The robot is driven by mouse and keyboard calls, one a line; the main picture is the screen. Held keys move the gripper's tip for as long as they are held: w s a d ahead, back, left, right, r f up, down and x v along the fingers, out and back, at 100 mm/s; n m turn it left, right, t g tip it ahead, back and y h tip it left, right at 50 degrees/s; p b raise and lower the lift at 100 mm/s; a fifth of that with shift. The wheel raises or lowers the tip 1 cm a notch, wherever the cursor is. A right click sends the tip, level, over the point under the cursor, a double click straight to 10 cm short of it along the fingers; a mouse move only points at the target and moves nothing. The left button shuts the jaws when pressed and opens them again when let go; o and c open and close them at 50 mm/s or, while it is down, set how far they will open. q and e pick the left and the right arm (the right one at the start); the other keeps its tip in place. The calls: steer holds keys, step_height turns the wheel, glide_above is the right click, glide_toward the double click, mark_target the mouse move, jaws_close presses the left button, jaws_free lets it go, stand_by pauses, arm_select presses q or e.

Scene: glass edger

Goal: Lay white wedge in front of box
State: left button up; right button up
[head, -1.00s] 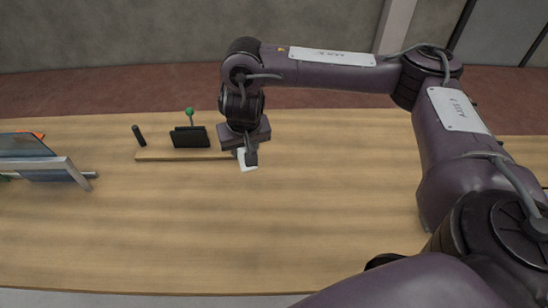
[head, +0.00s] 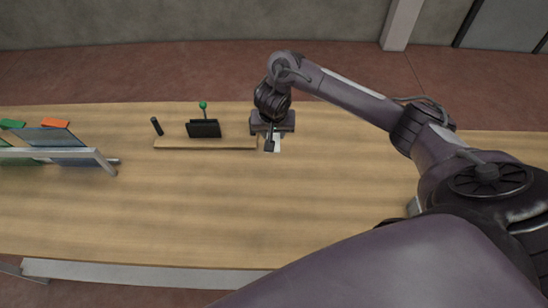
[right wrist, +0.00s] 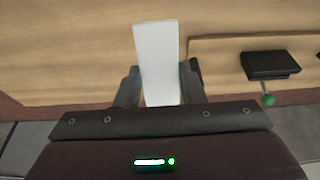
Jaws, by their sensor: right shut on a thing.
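The white wedge (right wrist: 158,62) is a pale, flat-looking strip between the fingers of my right gripper (right wrist: 160,88) in the right wrist view. The gripper is shut on it, and the wedge sticks out past the fingertips. In the head view my right gripper (head: 270,145) is just right of a wooden board's end, with the wedge (head: 277,142) showing pale below it. A dark box-like block (head: 204,128) stands on the board to the left, and also shows in the right wrist view (right wrist: 270,65). My left gripper is not in view.
A frame with glass panes (head: 60,155) stands at the left, with orange and green pieces behind. The table's front and middle (head: 230,210) are clear.

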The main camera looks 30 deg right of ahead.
steer(key=b, duration=0.8)
glide_above(273, 167)
steer(key=s, duration=0.1)
steer(key=f, duration=1.1)
steer(key=shift+a+f, duration=0.15)
steer(key=shift+a, duration=0.15)
step_height(273, 167, down, 4)
steer(key=shift+f+b, duration=0.1)
steer(key=shift+b, duration=0.9)
steer(key=shift+f, duration=0.2)
steer(key=shift+f, duration=0.1)
steer(key=o, duration=1)
